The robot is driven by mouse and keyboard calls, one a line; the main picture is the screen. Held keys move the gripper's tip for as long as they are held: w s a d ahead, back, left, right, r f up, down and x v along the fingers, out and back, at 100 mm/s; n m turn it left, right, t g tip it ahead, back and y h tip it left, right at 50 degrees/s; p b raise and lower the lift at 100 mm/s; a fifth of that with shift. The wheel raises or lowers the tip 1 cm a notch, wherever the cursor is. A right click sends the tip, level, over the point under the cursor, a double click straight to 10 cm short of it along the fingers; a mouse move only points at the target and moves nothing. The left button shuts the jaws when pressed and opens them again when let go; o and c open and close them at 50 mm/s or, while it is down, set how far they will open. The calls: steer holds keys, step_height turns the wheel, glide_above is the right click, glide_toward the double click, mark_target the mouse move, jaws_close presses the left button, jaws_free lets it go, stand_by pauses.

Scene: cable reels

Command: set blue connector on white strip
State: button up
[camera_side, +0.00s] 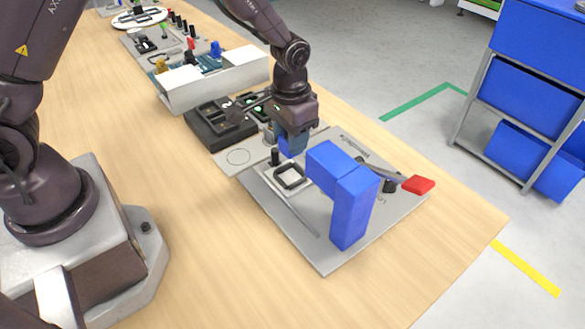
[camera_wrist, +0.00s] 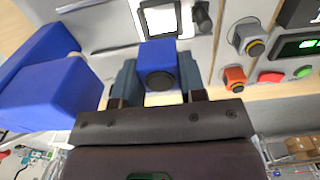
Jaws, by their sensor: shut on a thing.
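My gripper (camera_side: 291,146) is shut on a blue block, the blue connector (camera_wrist: 157,62), which has a dark round spot on its near face. It sits between my two blue-grey fingers in the wrist view. In the side view only a bit of the blue connector (camera_side: 284,151) shows below my gripper, above the grey board. A long white strip (camera_side: 215,87) stands upright farther back on the table, beyond a black device. My gripper is well away from it, on its near right side. The underside of the connector is hidden.
A big blue arch-shaped block (camera_side: 350,205) stands on the grey board (camera_side: 300,238), close to my gripper. A red-handled lever (camera_side: 417,185) and a black square frame (camera_side: 289,176) are there too. A black device (camera_side: 208,128) lies between board and strip. The near table is clear.

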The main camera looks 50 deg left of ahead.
steer(key=shift+a, duration=0.45)
steer(key=s+a+f+n, duration=0.1)
steer(key=a+n, duration=0.1)
steer(key=a, duration=0.2)
steer(key=s+a+f+n, duration=0.1)
steer(key=s+a+n, duration=0.1)
steer(key=a+n, duration=0.1)
steer(key=s+a+f+n, duration=0.1)
steer(key=s+a+n, duration=0.1)
steer(key=a, duration=0.3)
steer(key=shift+a+f+n, duration=0.2)
steer(key=shift+a+n, duration=0.1)
steer(key=shift+a, duration=0.1)
steer(key=shift+f+n, duration=0.2)
steer(key=shift+n, duration=0.4)
steer(key=shift+f, duration=2.25)
steer(key=shift+f, duration=0.1)
